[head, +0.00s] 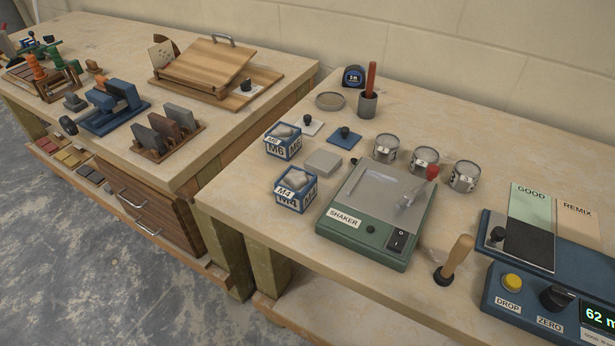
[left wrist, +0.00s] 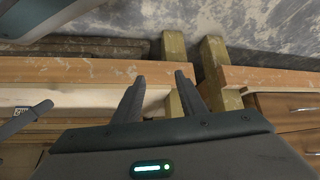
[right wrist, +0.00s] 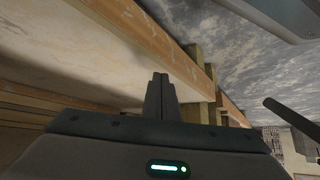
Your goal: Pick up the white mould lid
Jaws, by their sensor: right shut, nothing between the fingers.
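The white mould lid (head: 314,127), a small flat white square with a black knob, lies on the right-hand workbench in the head view. It is just behind the blue-and-white M6 box (head: 283,147) and to the left of a similar blue lid (head: 343,141). Neither gripper shows in the head view. My left gripper (left wrist: 160,75) is open and empty in the left wrist view, with bench edges and floor beyond it. My right gripper (right wrist: 160,76) is shut and empty in the right wrist view. The lid is not seen in either wrist view.
A grey square block (head: 323,163), an M4 box (head: 296,190) and the green shaker (head: 362,250) stand in front of the lid. Metal cups (head: 385,149) are to the right, a round dish (head: 330,101) behind. A gap separates the two benches.

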